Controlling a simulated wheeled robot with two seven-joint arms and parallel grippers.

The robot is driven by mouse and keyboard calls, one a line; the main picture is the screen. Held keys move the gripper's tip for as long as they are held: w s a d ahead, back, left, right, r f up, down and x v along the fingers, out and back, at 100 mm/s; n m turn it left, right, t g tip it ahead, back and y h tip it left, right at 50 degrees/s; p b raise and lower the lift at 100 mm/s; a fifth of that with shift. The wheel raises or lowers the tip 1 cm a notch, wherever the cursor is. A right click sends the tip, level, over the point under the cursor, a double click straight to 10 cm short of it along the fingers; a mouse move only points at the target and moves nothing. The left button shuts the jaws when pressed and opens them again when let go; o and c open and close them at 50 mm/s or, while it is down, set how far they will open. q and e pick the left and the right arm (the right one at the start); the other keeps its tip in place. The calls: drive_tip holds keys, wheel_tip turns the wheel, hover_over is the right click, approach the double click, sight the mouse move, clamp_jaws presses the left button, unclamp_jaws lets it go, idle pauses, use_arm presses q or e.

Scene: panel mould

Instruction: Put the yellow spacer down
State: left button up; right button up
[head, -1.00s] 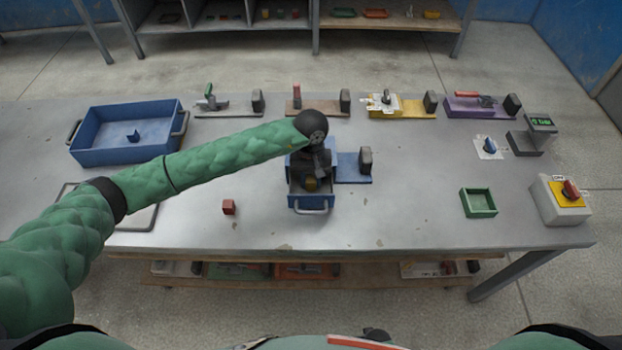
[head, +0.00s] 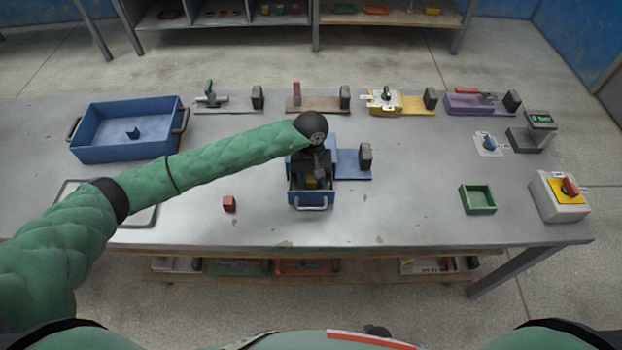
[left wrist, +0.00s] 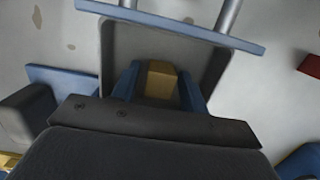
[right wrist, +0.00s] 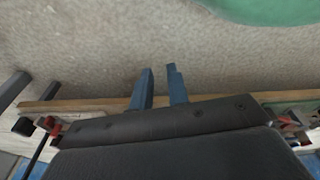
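The yellow spacer (head: 311,182) sits inside the pulled-out drawer of a small blue unit, whose front (head: 310,199) carries a grey handle. In the left wrist view the spacer (left wrist: 161,80) stands on the drawer's dark floor (left wrist: 117,45), between the two blue fingers of my left gripper (left wrist: 160,68). The fingers look spread, with a narrow gap on each side of it. In the head view my left gripper (head: 313,172) is over the drawer, partly hidden by its own wrist. My right gripper (right wrist: 159,69) is empty, its fingers slightly apart, outside the head view.
A red block (head: 229,204) lies left of the drawer. A blue bin (head: 92,151) stands at the left, a green tray (head: 465,200) and a switch box (head: 558,207) at the right. Several fixtures line the back. The table front between drawer and green tray is clear.

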use_arm(q)
drive_tip(key=shift+r, duration=0.2)
use_arm(e)
drive_tip(key=shift+f, duration=0.1)
use_arm(q)
drive_tip(key=shift+r, duration=0.15)
drive_tip(key=shift+w+r, duration=0.1)
drive_tip(key=shift+r, duration=0.2)
drive_tip(key=shift+w+r+b, duration=0.1)
drive_tip(key=shift+r+b, duration=0.25)
drive_tip(key=shift+r, duration=0.2)
drive_tip(key=r+b, duration=0.1)
drive_tip(key=r, duration=0.1)
drive_tip(key=r+b, duration=0.1)
drive_tip(key=r, duration=0.2)
drive_tip(key=w+r+b, duration=0.1)
drive_tip(key=r, duration=0.2)
drive_tip(key=shift+r, duration=0.95)
use_arm(e)
drive_tip(key=w+a+r, duration=0.2)
drive_tip(key=a+r, duration=0.1)
drive_tip(key=r, duration=0.6)
drive_tip(key=shift+w+g, duration=0.3)
drive_tip(key=shift+w, duration=0.05)
